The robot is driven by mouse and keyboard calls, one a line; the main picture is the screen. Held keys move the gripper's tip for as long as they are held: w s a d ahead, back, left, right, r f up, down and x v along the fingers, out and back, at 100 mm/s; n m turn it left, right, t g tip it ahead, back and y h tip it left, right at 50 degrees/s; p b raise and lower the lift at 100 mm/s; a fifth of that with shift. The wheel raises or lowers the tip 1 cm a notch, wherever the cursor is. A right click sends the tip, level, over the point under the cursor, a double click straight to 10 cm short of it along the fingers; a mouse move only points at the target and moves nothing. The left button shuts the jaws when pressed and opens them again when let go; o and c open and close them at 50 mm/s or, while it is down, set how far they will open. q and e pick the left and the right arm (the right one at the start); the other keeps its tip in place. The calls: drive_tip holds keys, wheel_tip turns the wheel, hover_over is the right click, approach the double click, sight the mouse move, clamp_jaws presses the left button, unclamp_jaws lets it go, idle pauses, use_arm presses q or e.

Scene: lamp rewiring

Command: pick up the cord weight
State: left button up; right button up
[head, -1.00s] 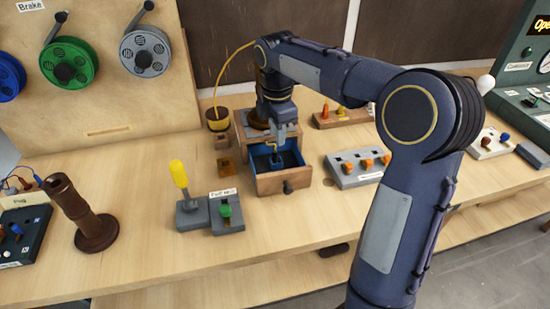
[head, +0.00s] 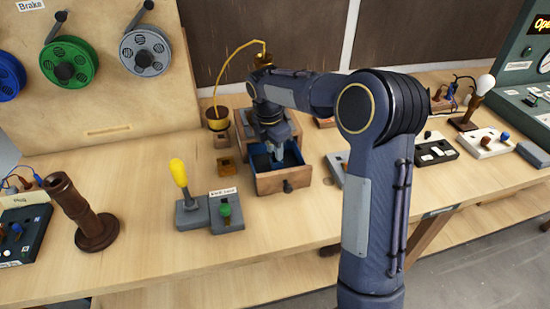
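An open wooden drawer (head: 268,186) with a blue lining stands out from a small wooden box on the bench. My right gripper (head: 279,156) points down into this drawer, its fingertips at about the level of the rim. The inside is dark, and the gripper covers much of it. I cannot make out the cord weight clearly; a dark shape (head: 262,162) shows in the drawer beside the fingers. Whether the fingers are open or shut on something cannot be seen. My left gripper is out of view.
A yellow cord rises from a small pot (head: 218,119) left of the box. A yellow-handled lever (head: 179,174) and a grey block with a green knob (head: 226,214) stand front left. A brown post (head: 80,210) stands further left. Bare bench lies in front of the drawer.

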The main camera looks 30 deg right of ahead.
clamp_jaws()
drive_tip(key=shift+r, duration=0.15)
